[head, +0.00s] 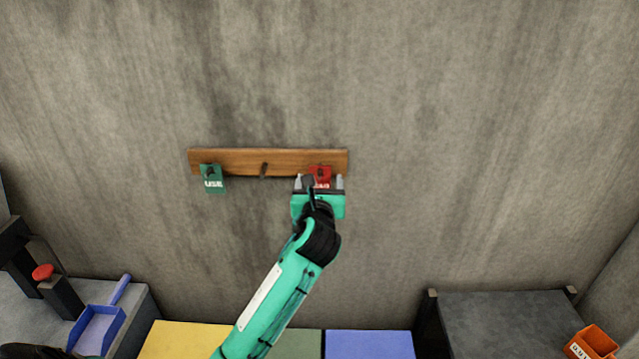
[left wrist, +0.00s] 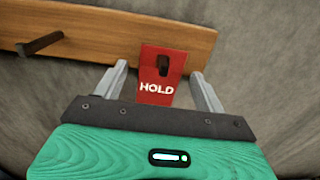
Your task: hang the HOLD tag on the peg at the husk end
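A wooden peg board (head: 235,158) is fixed on the wall. The red HOLD tag (head: 320,173) is at its right end; in the left wrist view the HOLD tag (left wrist: 159,84) lies flat against the board, with a dark peg or slot near its top. My left gripper (head: 319,182) is in front of it. The left wrist view shows the gripper (left wrist: 160,78) open, one finger on each side of the tag, with gaps. A bare peg (head: 264,169) is at the board's middle. Which end is the husk end cannot be told. My right gripper is not in view.
A green tag (head: 212,178) hangs at the board's left end. Below are a blue tray (head: 97,330), yellow (head: 185,338) and blue (head: 370,343) panels, a dark-topped unit (head: 505,315) and an orange bin (head: 593,343). The wall around the board is clear.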

